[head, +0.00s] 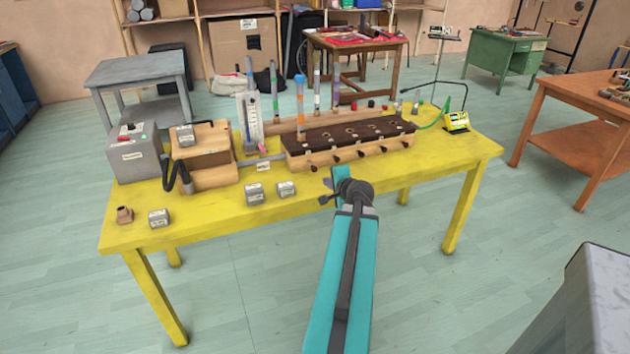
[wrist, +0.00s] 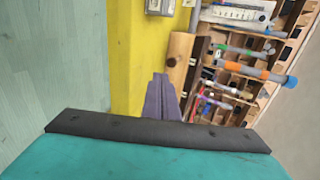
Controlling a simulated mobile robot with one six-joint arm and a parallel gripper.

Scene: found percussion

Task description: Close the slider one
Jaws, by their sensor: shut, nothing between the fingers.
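A long wooden box (head: 345,155) with a dark top stands on the yellow table (head: 370,180). Several small dark slider knobs stick out along its front; the leftmost knob (head: 314,168) is nearest my gripper. I cannot read which one is slider one. My gripper (head: 326,192) is over the table's front edge, in front of the box and apart from it. In the wrist view my gripper (wrist: 162,98) is shut and empty, with the wooden box (wrist: 180,50) close beyond it.
Small grey blocks (head: 286,189) lie left of my gripper. A wooden bellows (head: 205,160) and grey blower box (head: 136,155) stand further left. The table's front right is clear.

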